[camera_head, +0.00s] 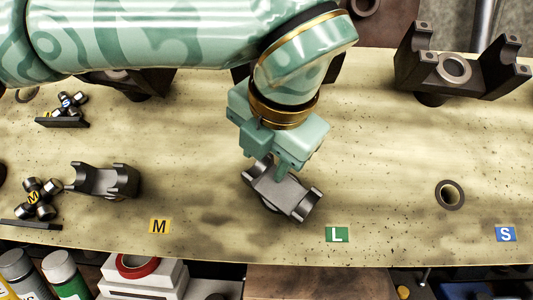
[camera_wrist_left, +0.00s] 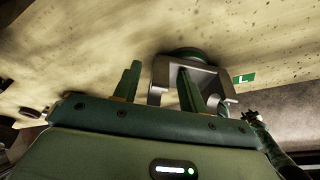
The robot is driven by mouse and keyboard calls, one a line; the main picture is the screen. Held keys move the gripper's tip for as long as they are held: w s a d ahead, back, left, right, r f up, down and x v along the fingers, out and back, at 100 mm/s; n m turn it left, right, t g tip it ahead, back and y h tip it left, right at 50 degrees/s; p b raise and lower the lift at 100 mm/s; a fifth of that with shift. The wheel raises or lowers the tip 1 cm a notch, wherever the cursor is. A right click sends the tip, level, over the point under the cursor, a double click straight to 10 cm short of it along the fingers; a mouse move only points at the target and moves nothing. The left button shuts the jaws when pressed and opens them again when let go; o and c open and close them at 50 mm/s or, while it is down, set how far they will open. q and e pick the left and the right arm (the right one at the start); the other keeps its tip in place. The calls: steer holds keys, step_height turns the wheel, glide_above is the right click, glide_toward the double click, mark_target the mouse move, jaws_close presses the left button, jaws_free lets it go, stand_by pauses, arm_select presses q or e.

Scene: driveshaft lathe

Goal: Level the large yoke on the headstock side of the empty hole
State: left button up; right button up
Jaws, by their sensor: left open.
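The large yoke (camera_head: 290,197) is a dark grey U-shaped part on the bench near the green L label (camera_head: 337,235). It sits askew in the head view, its right ear lower in the picture. My left gripper (camera_head: 270,168) is over its upper-left ear and partly hides it. In the left wrist view the gripper (camera_wrist_left: 158,85) is open; one finger overlaps the yoke's (camera_wrist_left: 205,70) opening and the other is left of its near ear. I cannot tell whether they touch. The empty hole (camera_head: 450,195) is a dark-rimmed ring to the right. My right gripper is not in view.
Another yoke (camera_head: 103,180) lies left by the yellow M label (camera_head: 160,226), near a cross piece (camera_head: 38,198). A blue S label (camera_head: 506,234) is at right. A dark bracket (camera_head: 463,72) stands at the back right. The bench between yoke and hole is clear.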

arm_select(q)
jaws_close()
steer(key=shift+r, duration=0.15)
stand_by(2.8)
